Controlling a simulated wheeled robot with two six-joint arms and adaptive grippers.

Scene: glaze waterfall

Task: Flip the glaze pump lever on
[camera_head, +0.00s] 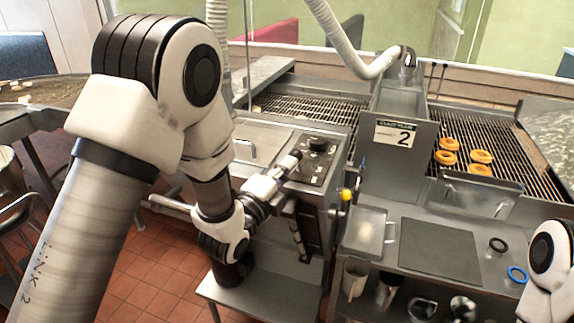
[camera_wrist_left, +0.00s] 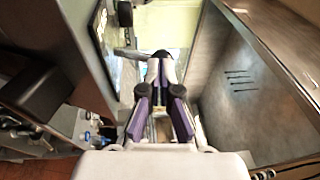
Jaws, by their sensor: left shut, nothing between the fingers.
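A small yellow ball knob (camera_head: 346,194), which looks like the end of the pump lever, sits at the right side of the steel machine cabinet; its shaft and on/off position are hard to make out. My left gripper (camera_head: 296,158) is over the cabinet's dark control panel (camera_head: 316,172), left of the yellow knob and apart from it. Its fingers are shut and empty. In the left wrist view the shut fingers (camera_wrist_left: 160,62) point away, with a grey panel to their right; I cannot identify the yellow knob there. My right gripper is out of view.
A black dial (camera_head: 318,145) stands on the panel close to my left fingertips. Ring doughnuts (camera_head: 481,156) lie on the right wire rack. A tray with a handle (camera_head: 364,232) sits on the lower counter.

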